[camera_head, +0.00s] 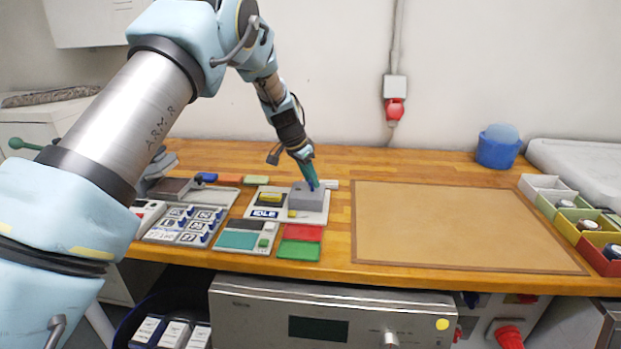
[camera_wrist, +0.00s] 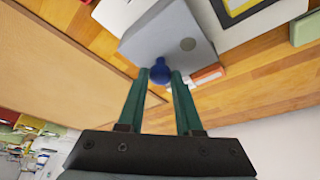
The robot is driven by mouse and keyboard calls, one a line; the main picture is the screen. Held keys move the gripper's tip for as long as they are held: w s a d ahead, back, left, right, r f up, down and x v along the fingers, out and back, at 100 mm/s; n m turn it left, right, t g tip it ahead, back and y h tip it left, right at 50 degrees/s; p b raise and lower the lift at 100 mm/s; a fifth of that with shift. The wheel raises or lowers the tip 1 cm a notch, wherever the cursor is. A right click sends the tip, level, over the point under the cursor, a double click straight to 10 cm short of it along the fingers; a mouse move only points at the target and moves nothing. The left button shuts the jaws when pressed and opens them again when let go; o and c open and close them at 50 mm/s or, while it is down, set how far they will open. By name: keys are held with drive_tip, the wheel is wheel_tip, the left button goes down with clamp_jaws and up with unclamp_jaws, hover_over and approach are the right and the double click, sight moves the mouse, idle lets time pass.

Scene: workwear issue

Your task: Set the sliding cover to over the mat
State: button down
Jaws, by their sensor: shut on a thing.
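The grey cover (camera_head: 300,199) is a block with a blue knob, on a white plate left of the brown mat (camera_head: 455,225). My gripper (camera_head: 312,186) comes down on it from above. In the wrist view the two green fingers (camera_wrist: 160,74) close on the blue knob (camera_wrist: 161,70), and the grey cover (camera_wrist: 165,35) lies just beyond them. The brown mat also shows at the left of the wrist view (camera_wrist: 60,75), apart from the cover. The knob is partly hidden by the fingers in the head view.
A panel marked IDLE (camera_head: 265,213) with a yellow block (camera_head: 270,197) adjoins the cover. Red (camera_head: 303,233) and green (camera_head: 298,251) pads lie in front. Coloured bins (camera_head: 560,216) and a blue tub (camera_head: 497,152) stand at the right. The mat is bare.

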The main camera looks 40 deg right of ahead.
drive_tip(key=w+a+b, duration=0.6)
drive_tip(key=w+a, duration=0.2)
drive_tip(key=shift+a, duration=0.2)
drive_tip(key=shift+w+a, duration=0.1)
drive_tip(key=shift+a, duration=0.05)
drive_tip(key=c, duration=0.8)
unclamp_jaws()
drive_tip(key=shift+a+r, duration=0.1)
drive_tip(key=shift+o, duration=1)
drive_tip(key=b+v, duration=0.3)
drive_tip(key=v, duration=0.7)
drive_tip(key=shift+a+r, duration=0.2)
drive_tip(key=shift+r, duration=0.1)
